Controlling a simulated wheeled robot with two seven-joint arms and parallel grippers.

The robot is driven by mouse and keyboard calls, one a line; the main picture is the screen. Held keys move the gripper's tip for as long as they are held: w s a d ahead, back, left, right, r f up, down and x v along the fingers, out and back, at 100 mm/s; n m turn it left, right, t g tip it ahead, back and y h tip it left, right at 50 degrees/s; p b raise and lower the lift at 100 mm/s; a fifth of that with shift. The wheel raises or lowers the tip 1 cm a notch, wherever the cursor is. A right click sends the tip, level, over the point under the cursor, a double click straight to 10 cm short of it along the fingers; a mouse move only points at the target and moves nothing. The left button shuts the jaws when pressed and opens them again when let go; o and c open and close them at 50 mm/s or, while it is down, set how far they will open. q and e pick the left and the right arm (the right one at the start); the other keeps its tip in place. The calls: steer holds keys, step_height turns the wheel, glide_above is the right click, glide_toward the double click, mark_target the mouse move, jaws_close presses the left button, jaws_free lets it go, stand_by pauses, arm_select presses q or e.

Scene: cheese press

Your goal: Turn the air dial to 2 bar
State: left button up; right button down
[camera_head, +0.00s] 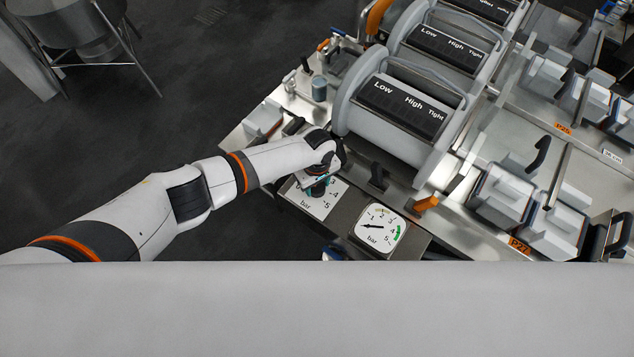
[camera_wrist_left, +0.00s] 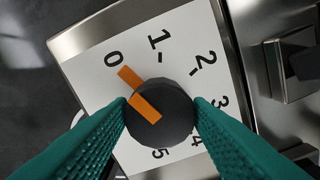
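The air dial is a black round knob (camera_wrist_left: 165,122) with an orange pointer (camera_wrist_left: 139,93) on a white plate marked 0 to 5 bar (camera_wrist_left: 97,72). The pointer points at the 0 mark, upper left in the left wrist view. My left gripper's green fingers (camera_wrist_left: 161,108) lie on both sides of the knob and appear to touch it. In the head view my left gripper (camera_head: 318,187) is over the dial plate (camera_head: 321,206) and hides most of the knob. My right gripper is not in view.
A round pressure gauge (camera_head: 379,231) sits right of the dial plate, its needle pointing left. A big grey drum (camera_head: 393,125) labelled Low, High, Tight stands behind, with a small black lever (camera_head: 377,178) at its foot. Metal moulds (camera_head: 503,196) lie at right.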

arm_select(q)
steer(key=c, duration=0.5)
steer(key=shift+m, duration=0.3)
steer(key=m, duration=0.2)
steer(key=shift+s+m, duration=0.1)
steer(key=shift+m, duration=0.3)
steer(key=m, duration=0.4)
steer(key=shift+m, duration=0.3)
steer(key=m, duration=0.5)
steer(key=shift+m, duration=2.3)
